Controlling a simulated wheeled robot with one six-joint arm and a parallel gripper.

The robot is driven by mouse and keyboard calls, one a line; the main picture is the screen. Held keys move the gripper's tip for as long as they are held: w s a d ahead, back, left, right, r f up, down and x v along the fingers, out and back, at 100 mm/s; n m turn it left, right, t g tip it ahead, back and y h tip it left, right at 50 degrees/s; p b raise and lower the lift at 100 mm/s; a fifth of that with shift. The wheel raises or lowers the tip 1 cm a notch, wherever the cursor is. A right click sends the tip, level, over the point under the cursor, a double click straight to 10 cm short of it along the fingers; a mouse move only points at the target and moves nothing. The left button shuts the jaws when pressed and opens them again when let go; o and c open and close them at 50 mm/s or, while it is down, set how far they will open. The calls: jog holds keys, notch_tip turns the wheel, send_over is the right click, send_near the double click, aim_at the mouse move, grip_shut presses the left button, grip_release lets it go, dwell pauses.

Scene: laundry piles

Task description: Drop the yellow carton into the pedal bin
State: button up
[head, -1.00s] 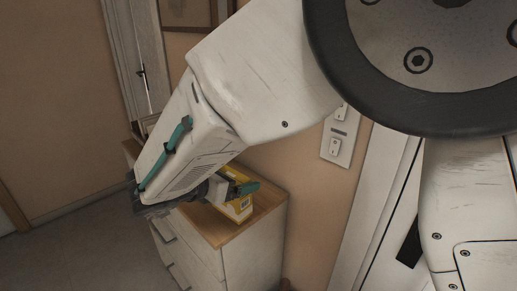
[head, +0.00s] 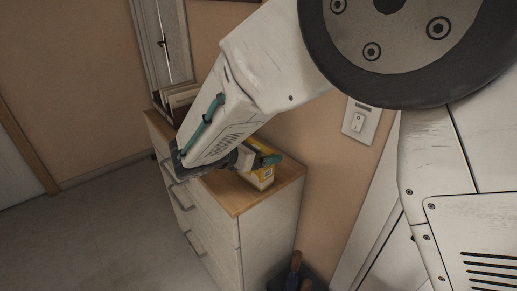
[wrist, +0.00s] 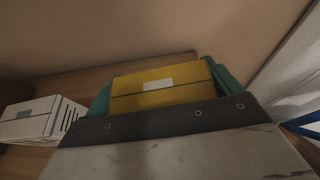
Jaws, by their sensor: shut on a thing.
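The yellow carton (head: 264,178) is at the right end of the wooden top of a white chest of drawers. My gripper (head: 268,160) is shut on it, with teal fingers on it. In the wrist view the yellow carton (wrist: 160,86), with a pale label, sits between the two teal fingers of my gripper (wrist: 163,84). I cannot tell whether the carton touches the top or is just above it. I do not see a pedal bin that I can make out in either view.
The chest of drawers (head: 268,215) stands against the wall. Files or books (head: 180,97) stand at its far end. A dark container with brown-handled things (head: 296,262) is on the floor at its near right. Open floor (head: 110,225) lies to the left. A light switch (head: 358,121) is on the wall.

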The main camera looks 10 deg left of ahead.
jog(key=o, duration=0.7)
jog(key=shift+f, duration=0.1)
